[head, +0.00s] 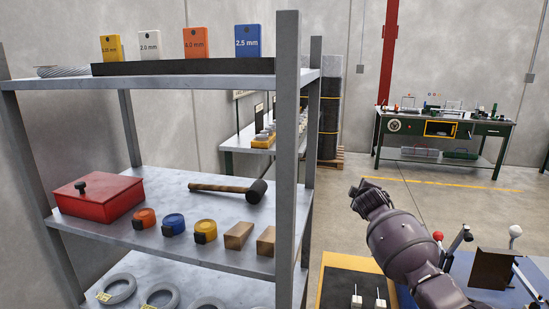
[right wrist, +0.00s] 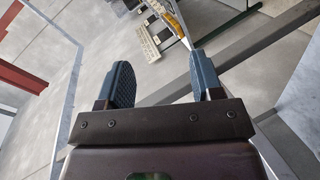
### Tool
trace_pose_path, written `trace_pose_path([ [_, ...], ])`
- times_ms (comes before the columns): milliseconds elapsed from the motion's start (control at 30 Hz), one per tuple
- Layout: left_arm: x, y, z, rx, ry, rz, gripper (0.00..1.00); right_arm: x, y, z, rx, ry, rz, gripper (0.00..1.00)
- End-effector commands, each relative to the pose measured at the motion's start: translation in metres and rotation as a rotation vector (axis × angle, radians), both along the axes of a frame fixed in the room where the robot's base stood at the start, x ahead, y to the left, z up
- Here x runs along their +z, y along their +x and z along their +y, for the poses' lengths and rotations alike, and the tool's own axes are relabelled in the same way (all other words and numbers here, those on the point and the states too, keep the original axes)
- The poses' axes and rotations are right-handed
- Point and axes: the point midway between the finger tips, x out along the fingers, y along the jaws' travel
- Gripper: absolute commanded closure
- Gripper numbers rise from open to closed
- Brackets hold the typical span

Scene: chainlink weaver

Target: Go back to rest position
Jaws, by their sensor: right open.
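My right arm comes in from the lower right of the head view, and its gripper end (head: 367,190) is raised to the right of the grey shelf rack. The fingers are hard to make out there. In the right wrist view my right gripper (right wrist: 161,66) is open. Its two blue ribbed fingers stand apart with nothing between them. My left arm and gripper are not in view.
The metal shelf rack (head: 288,160) holds a red box (head: 98,200), a mallet (head: 232,189), tape measures and labelled boxes. Levers and a blue-topped bench (head: 465,268) are at lower right. A far workbench (head: 445,124) stands at the back; open floor (head: 470,203) lies before it.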

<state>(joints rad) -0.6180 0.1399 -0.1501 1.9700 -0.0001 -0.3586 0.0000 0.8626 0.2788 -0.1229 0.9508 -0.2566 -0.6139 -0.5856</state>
Motion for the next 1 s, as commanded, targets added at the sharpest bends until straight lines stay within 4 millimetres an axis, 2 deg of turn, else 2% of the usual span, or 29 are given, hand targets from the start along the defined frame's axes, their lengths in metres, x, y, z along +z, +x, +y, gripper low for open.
trace_pose_path([
  [33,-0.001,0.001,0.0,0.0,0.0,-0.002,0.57,-0.014,-0.013,0.007,0.012,0.083,-0.03,0.4],
  [167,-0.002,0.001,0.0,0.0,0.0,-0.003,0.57,-0.037,-0.046,0.023,0.037,0.303,-0.101,0.4],
  [400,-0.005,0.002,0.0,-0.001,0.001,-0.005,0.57,-0.079,-0.12,0.04,0.066,0.634,-0.165,0.4],
  [700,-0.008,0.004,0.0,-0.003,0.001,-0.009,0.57,-0.127,-0.223,0.043,0.057,0.919,-0.181,0.4],
  [1000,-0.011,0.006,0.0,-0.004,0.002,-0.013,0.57,-0.177,-0.332,0.032,-0.011,1.04,-0.142,0.4],
])
